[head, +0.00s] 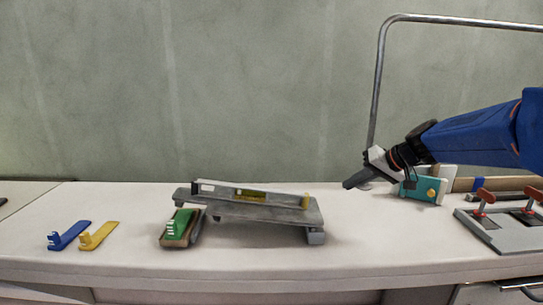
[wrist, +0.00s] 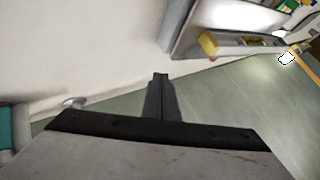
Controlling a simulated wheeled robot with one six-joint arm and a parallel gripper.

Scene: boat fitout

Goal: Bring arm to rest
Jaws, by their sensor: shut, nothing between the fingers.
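My gripper (head: 352,184) is at the end of my blue arm, which reaches in from the right in the head view. Its fingers are shut and empty, held above the white bench and pointing left and a little down. In the wrist view the closed fingers (wrist: 160,82) show at the centre. A grey raised platform (head: 260,211) with a level-like bar (head: 240,191) lying on it stands to the left of my gripper, with a gap between. The platform's end also shows at the top of the wrist view (wrist: 185,30).
A grey fixture with red handles (head: 490,232) is at far right. A green-topped brush-like item (head: 178,228) and blue (head: 70,235) and yellow (head: 99,235) pieces lie left. A metal rail (head: 378,80) rises behind.

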